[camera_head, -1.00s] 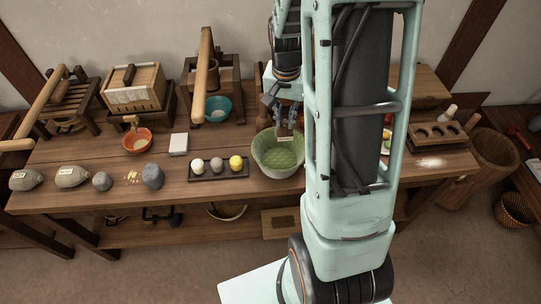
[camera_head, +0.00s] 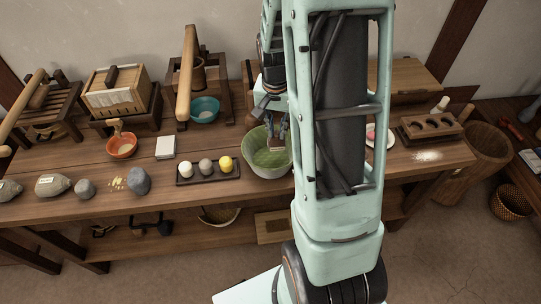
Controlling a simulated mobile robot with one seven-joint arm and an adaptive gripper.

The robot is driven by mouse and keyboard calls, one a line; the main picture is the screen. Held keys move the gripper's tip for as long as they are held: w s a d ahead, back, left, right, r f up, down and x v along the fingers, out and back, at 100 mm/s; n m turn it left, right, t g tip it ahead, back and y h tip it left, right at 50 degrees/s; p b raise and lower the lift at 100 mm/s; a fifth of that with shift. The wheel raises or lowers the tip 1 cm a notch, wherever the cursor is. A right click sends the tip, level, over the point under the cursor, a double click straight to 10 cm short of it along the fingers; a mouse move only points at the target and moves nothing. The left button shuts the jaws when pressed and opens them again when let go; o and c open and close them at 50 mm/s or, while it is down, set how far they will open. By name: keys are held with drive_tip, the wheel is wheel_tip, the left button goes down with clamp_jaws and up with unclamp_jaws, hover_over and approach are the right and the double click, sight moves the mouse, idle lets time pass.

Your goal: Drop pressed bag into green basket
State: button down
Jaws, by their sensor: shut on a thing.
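The green basket (camera_head: 257,163) stands near the front edge of the wooden table, just left of my arm. My gripper (camera_head: 276,141) points down over the basket's opening, right of its middle. It is shut on a small brown thing, probably the pressed bag, which is mostly hidden between the fingers. I cannot tell whether it touches the basket's inside. Labelled grey bags lie at the table's left end, one (camera_head: 53,185) fully in view and another (camera_head: 8,190) cut by the picture edge.
Left of the basket is a dark tray (camera_head: 187,182) with three balls. An orange bowl (camera_head: 121,147), a white block (camera_head: 165,147) and a teal bowl (camera_head: 205,109) stand behind. Wooden presses line the back. My arm hides the table right of the basket.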

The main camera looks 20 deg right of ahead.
drive_tip(key=c, duration=1.8)
unclamp_jaws()
wheel_tip(320, 180, up, 12)
drive_tip(key=s, duration=0.1)
drive_tip(key=shift+a, duration=0.45)
